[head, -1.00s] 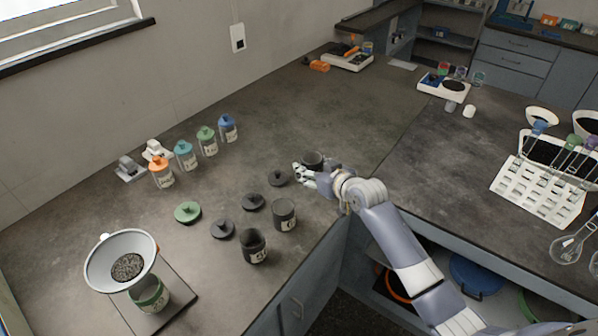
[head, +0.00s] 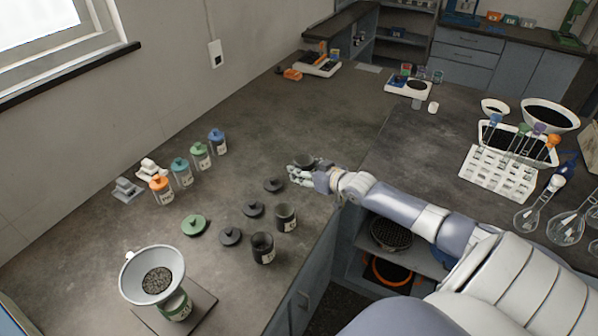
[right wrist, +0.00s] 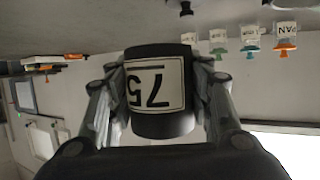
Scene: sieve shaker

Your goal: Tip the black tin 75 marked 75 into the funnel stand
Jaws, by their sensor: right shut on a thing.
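The black tin 75 (right wrist: 178,122) fills the middle of the right wrist view, with its white "75" label upside down in that picture. My right gripper (right wrist: 160,100) is shut on it, a finger on each side. In the head view the tin (head: 304,161) is at the right edge of the bench with my right gripper (head: 312,172) around it; I cannot tell whether it still touches the bench. The funnel stand (head: 190,318) is at the lower left, with a white funnel (head: 150,275) holding dark grains above a green-labelled jar (head: 175,305). My left gripper is not in view.
Two other black tins (head: 286,217) (head: 263,248) stand open nearer the funnel stand. Several dark lids (head: 253,209) and a green lid (head: 195,225) lie beside them. Capped jars (head: 181,172) line the back.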

